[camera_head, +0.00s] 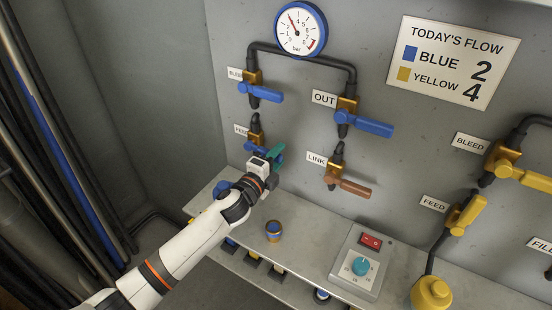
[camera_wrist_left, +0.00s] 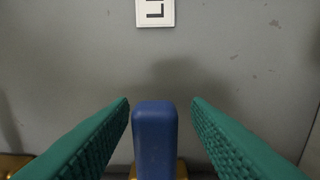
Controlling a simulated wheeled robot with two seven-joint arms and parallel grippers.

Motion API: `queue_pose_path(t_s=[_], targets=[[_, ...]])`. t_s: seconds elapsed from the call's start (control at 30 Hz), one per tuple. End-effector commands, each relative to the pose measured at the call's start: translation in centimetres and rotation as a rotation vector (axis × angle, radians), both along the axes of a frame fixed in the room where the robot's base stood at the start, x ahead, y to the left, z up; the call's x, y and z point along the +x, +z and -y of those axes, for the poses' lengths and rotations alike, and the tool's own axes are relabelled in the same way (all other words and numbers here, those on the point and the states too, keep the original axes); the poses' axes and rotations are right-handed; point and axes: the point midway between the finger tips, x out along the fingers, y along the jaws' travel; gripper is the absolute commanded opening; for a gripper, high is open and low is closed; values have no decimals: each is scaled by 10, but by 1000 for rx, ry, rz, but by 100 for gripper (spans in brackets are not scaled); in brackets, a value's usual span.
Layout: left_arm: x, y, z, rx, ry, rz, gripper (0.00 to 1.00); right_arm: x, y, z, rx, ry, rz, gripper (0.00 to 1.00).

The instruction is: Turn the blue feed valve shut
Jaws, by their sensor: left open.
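The blue feed valve (camera_head: 251,147) is on the back wall beside the partly covered FEED label (camera_head: 240,130). Its brass body shows, but my left gripper hides much of its blue handle. My left gripper (camera_head: 273,157) is open at this valve. In the left wrist view, the blue handle (camera_wrist_left: 155,140) stands between the two green fingers (camera_wrist_left: 160,110), with a gap on each side. I cannot tell from these views how far the handle is turned. My right gripper is not in view.
Above are the blue bleed valve (camera_head: 262,92) and out valve (camera_head: 368,124); the brown link valve (camera_head: 350,187) is to the right. The pressure gauge (camera_head: 301,29) tops the pipes. A switch box (camera_head: 360,262) and a small tin (camera_head: 273,231) stand on the shelf below.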

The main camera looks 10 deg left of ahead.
Motion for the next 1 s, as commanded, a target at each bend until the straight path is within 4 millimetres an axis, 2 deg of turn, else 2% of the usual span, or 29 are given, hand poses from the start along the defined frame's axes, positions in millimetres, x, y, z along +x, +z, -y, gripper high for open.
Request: queue_pose_path(t_s=[0.13,0.23,0.5,0.7,1.0], targets=[[-6,0,-2,-1,0,0,44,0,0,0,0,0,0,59],[-18,-1,-7,0,0,0,44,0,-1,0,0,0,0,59],[-72,-2,-26,2,-1,-2,44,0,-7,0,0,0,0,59],[-102,-2,-37,1,0,-2,44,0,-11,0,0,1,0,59],[-113,0,-41,0,0,0,44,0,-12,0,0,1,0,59]])
